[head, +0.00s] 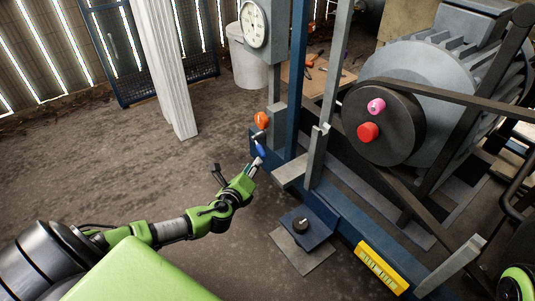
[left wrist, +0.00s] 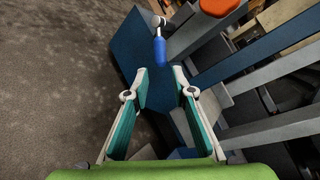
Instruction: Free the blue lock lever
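The blue lock lever (head: 260,149) sits on the near side of the blue frame, below an orange knob (head: 261,119). In the left wrist view the lever (left wrist: 160,51) hangs from a grey pivot, its blue end pointing toward my gripper. My left gripper (head: 236,166) is open. In the left wrist view its fingers (left wrist: 160,73) are spread, and the blue end lies just beyond and between the tips. I see no clear contact; in the head view one finger overlaps the lever's lower end. My right gripper does not show.
The blue frame (head: 343,212) carries grey posts, a white gauge (head: 253,24) and a motor with a black wheel (head: 383,122) bearing red and pink knobs. A yellow block (head: 382,267) lies at the front. A white bin (head: 247,58) stands behind. The floor left of the frame is clear.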

